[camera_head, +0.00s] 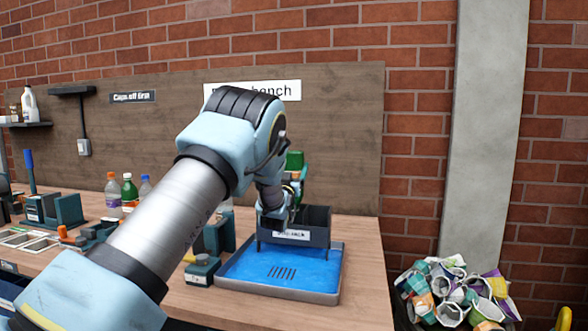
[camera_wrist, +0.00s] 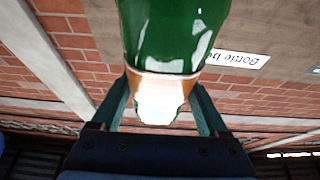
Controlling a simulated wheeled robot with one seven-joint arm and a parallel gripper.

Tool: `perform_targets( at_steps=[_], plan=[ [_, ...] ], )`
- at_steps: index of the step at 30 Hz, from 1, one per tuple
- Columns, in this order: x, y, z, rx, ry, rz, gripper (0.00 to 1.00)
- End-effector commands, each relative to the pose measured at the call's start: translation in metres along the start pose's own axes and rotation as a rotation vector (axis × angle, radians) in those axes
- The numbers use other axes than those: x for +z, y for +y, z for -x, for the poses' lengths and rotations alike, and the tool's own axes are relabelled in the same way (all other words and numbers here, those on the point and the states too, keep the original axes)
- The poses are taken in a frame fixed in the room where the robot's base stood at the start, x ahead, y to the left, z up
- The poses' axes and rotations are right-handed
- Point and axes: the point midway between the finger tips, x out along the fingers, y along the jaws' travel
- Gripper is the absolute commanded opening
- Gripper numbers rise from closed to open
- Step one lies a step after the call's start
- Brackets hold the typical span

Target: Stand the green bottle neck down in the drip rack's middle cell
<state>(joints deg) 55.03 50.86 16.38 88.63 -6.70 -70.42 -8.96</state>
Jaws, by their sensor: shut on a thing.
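A green bottle (camera_wrist: 170,35) with an orange and white label fills the upper middle of the wrist view, between my two fingers. My gripper (camera_wrist: 160,98) is shut on it around the label. In the head view, the bottle's green end (camera_head: 295,160) sticks up above my gripper (camera_head: 291,186), over the dark drip rack (camera_head: 310,237). The rack stands at the back of a blue-floored tray (camera_head: 272,284). My arm hides much of the bottle and the rack's left part. I cannot see the bottle's neck or which cell lies below it.
Several bottles, one of them green (camera_head: 130,190), stand at the back left of the bench. Dark green blocks (camera_head: 214,236) and a small box (camera_head: 202,271) stand left of the tray. A heap of crumpled containers (camera_head: 460,292) lies at the right.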

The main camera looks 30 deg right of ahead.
Motion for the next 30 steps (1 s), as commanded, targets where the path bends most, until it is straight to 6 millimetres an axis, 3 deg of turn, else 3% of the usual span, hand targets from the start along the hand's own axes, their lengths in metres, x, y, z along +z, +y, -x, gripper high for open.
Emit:
perform_targets(
  at_steps=[3, 30],
  plan=[
    [0.015, 0.000, 0.006, 0.000, 0.000, 0.000, 0.16],
    [0.090, -0.001, 0.038, 0.000, 0.000, 0.000, 0.16]
  ],
)
